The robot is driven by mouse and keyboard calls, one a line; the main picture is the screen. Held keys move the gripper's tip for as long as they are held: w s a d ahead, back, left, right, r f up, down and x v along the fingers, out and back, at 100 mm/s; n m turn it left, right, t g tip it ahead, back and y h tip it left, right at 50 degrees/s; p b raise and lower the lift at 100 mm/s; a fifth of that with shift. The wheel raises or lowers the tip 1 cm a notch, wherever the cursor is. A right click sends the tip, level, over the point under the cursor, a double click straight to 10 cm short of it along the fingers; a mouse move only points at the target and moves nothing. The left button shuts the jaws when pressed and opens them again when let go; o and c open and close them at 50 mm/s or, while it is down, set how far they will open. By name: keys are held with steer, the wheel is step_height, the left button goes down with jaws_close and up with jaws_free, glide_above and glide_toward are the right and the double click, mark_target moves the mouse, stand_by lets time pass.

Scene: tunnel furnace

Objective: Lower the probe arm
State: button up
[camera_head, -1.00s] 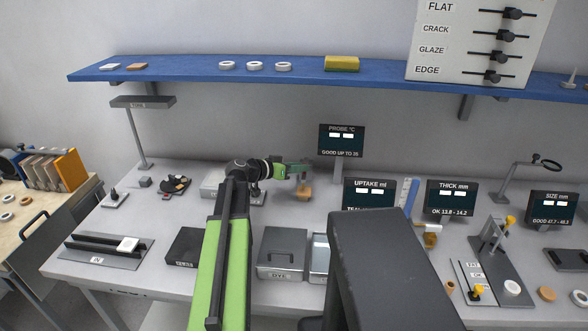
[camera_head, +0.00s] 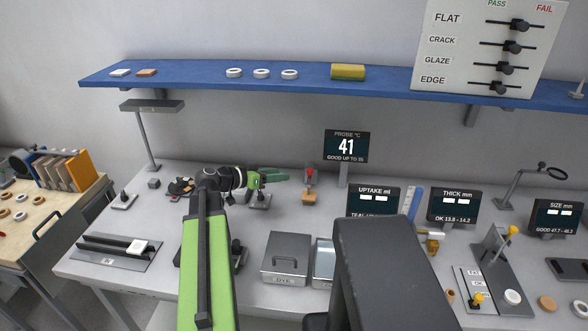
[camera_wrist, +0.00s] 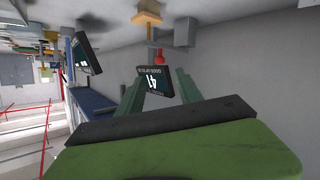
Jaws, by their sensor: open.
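The probe display (camera_head: 346,146) stands at the back of the bench and reads 41, with "GOOD UP TO 35" under it. It also shows, rotated, in the wrist view (camera_wrist: 154,82). Left of it is the probe stand with a red knob (camera_head: 309,171) above an orange block (camera_head: 309,198). The red knob (camera_wrist: 154,61) shows beyond my fingertips in the wrist view. The probe arm's exact angle is too small to tell. My gripper (camera_head: 283,177) is open and empty, just left of the knob and apart from it.
A blue shelf (camera_head: 215,78) with rings and a yellow block runs above the bench. A lidded grey box (camera_head: 287,258) stands in front. The uptake display (camera_head: 373,200) is to the right, partly hidden by my dark body part. The far-left cart (camera_head: 50,215) holds tiles.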

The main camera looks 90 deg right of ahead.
steer(key=p+v, duration=0.1)
steer(key=v, duration=0.4)
steer(key=shift+w, duration=0.1)
